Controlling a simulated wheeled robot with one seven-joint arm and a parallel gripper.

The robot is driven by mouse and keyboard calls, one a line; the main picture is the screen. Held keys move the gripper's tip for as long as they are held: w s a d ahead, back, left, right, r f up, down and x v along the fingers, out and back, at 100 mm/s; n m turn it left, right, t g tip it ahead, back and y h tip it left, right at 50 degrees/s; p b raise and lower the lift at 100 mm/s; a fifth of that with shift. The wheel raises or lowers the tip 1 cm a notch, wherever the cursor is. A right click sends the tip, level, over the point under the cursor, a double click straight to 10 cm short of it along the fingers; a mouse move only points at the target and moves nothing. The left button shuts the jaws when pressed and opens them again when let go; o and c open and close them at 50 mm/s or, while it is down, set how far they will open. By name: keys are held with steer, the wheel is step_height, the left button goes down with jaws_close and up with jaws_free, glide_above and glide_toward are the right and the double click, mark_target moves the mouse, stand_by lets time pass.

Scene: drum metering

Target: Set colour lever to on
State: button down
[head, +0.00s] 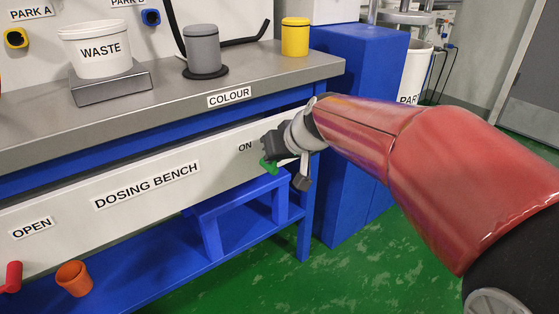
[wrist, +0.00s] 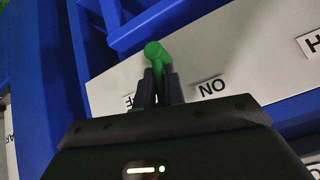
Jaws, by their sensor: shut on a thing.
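The green colour lever (head: 268,166) is on the white front panel (head: 60,213) of the dosing bench, just below and right of the ON label (head: 245,147). In the head view my gripper (head: 271,156) covers most of it. In the wrist view my gripper (wrist: 160,88) is shut on the green lever (wrist: 154,50), with a finger on each side. The lever's rounded, bent end shows beyond the fingertips. The ON label (wrist: 211,87) lies to the right of the fingers; another label (wrist: 129,99), partly hidden, lies to the left.
The bench top (head: 150,103) carries a white WASTE tub (head: 95,50) on a scale, a grey canister (head: 202,46) and a yellow canister (head: 295,37). A blue step-like stand (head: 240,196) is under the panel. Green floor (head: 350,265) is clear in front.

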steer(key=shift+a+r+n+t+h, duration=0.25)
steer(key=shift+r+n+t+h, duration=0.25)
steer(key=shift+t+h, duration=0.1)
stand_by(0.3)
steer(key=c, duration=1.6)
jaws_free()
steer(key=shift+a, duration=0.1)
steer(key=shift+o, duration=0.5)
steer(key=shift+f, duration=0.15)
steer(key=shift+s, duration=0.1)
steer(key=v, duration=0.7)
steer(key=shift+s+r+p, duration=0.2)
steer(key=shift+r+p, duration=0.05)
steer(key=shift+p, duration=0.1)
steer(key=shift+s, duration=0.1)
